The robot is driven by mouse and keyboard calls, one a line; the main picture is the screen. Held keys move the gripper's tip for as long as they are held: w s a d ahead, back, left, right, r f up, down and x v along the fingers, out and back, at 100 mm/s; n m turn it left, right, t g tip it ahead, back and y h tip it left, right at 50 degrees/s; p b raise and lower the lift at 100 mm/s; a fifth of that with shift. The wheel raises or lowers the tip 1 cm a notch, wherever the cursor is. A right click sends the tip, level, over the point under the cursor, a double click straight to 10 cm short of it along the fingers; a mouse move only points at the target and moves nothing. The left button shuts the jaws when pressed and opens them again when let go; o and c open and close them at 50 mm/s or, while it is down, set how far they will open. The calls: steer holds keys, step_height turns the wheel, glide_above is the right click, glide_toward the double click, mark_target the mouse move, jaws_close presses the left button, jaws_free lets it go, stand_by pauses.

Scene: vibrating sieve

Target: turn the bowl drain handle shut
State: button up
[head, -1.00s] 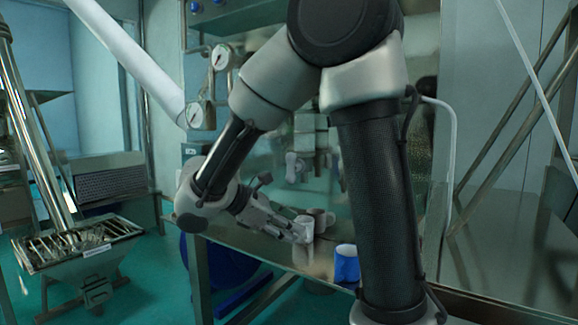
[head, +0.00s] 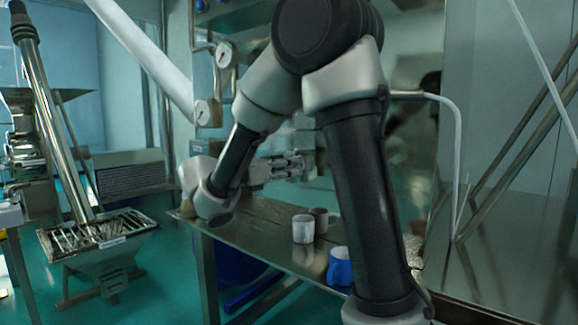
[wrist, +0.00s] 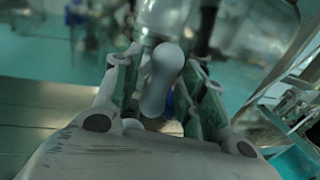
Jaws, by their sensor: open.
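The bowl drain handle, a pale grey lobed piece (wrist: 161,82), shows in the wrist view under a clear glass part (wrist: 163,14). My gripper (head: 296,165) is open in the head view, raised above the steel table. In the wrist view its fingers (wrist: 164,78) lie on either side of the handle, with gaps left and right. I cannot tell how deep the handle sits between them or whether they touch it. In the head view the handle is hidden behind my gripper and arm.
A white cup (head: 303,230), a brown cup (head: 321,219) and a blue cup (head: 340,268) stand on the steel table (head: 255,226) below my gripper. A hopper with a grid (head: 100,238) stands at the left.

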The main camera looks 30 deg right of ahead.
steer(key=shift+d, duration=0.45)
jaws_close()
